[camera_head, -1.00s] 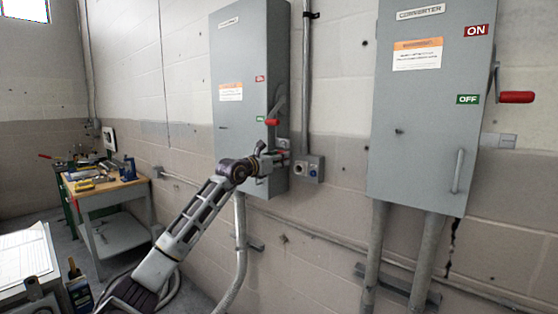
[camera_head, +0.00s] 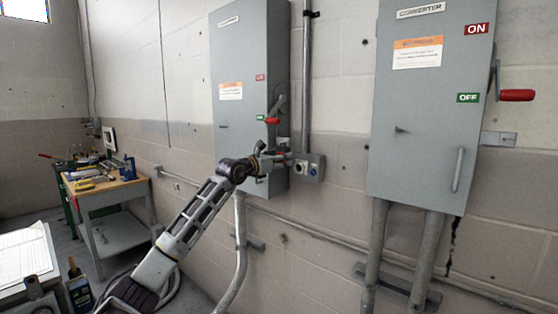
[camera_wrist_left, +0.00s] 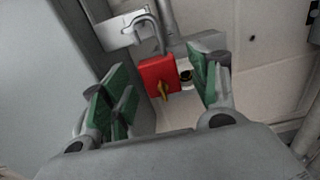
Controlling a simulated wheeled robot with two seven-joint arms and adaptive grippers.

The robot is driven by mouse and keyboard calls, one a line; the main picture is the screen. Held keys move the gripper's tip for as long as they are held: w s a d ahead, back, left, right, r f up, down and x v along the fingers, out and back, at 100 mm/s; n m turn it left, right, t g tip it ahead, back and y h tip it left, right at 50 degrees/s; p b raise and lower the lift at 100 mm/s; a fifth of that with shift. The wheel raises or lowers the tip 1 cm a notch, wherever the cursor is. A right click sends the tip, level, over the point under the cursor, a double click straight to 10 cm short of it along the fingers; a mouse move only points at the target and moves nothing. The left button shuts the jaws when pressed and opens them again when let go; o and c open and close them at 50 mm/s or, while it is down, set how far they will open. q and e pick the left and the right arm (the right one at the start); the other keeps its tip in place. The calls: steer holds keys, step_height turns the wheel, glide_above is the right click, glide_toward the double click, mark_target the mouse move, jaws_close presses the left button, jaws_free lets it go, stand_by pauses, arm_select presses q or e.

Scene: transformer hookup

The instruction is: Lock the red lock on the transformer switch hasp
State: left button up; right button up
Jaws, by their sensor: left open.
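The transformer switch box (camera_head: 238,100) is the grey cabinet on the left of the wall, its red-tipped handle (camera_head: 272,121) beside the OFF label. My left gripper (camera_head: 284,158) is at its lower right side. In the left wrist view, the red lock (camera_wrist_left: 159,78) hangs by its grey shackle (camera_wrist_left: 150,28) at the metal hasp plate (camera_wrist_left: 122,30). A brass key (camera_wrist_left: 163,91) sits in the lock. The gripper's green-padded fingers (camera_wrist_left: 160,88) are open, one on each side of the lock and apart from it. I cannot tell whether the shackle is latched. My right gripper is not in view.
A small grey button box (camera_head: 309,167) is on the wall just right of the gripper. A conduit (camera_head: 306,70) runs up beside the cabinet. The converter cabinet (camera_head: 425,130) hangs further right. A workbench (camera_head: 105,185) with tools stands at the left.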

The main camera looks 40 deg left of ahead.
arm_select(q)
steer(key=s+b, duration=0.4)
steer(key=s, duration=0.1)
steer(key=shift+a, duration=0.25)
stand_by(0.8)
steer(key=s, duration=0.8)
steer(key=shift+a+f, duration=0.15)
steer(key=shift+a, duration=0.2)
stand_by(0.9)
stand_by(1.1)
